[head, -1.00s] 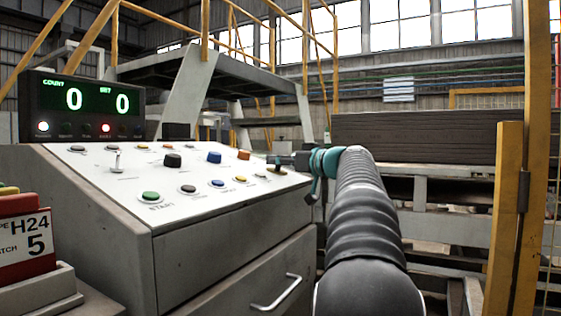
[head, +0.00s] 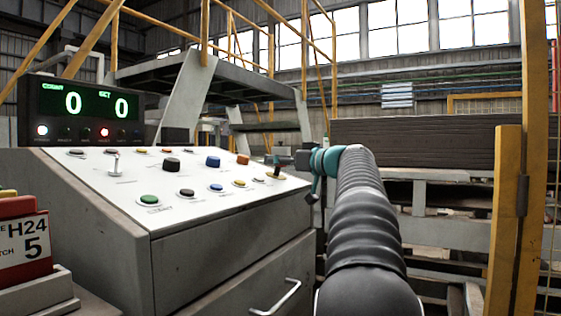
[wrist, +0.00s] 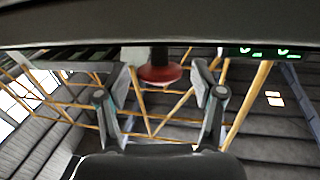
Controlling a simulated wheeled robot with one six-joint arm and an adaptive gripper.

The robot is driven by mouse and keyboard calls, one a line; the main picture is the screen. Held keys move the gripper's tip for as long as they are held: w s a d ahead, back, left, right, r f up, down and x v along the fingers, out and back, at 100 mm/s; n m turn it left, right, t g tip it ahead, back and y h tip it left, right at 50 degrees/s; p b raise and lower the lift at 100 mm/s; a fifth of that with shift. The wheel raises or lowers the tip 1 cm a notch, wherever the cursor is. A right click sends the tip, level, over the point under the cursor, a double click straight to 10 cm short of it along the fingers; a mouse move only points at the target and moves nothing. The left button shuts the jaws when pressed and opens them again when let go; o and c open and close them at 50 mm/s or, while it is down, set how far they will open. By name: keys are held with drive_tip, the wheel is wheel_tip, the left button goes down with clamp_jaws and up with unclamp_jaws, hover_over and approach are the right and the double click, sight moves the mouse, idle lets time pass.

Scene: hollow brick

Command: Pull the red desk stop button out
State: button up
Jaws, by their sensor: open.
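The red stop button (wrist: 160,73) is a round mushroom head on a dark stem in the wrist view. My gripper (wrist: 159,85) is open, with one finger on each side of the button and a visible gap to each. In the head view my gripper (head: 280,160) is at the right end of the sloped white control desk (head: 130,185). There the button is too small and too covered by the gripper to make out clearly.
Several other buttons, including a green one (head: 149,199) and a blue one (head: 213,161), and a small lever (head: 114,160) stand on the desk. A counter display (head: 80,108) showing zeros is behind it. A yellow post (head: 507,220) stands at the right.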

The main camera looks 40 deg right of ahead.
drive_tip(key=s+d, duration=0.2)
drive_tip(key=s, duration=0.9)
drive_tip(key=shift+s, duration=0.4)
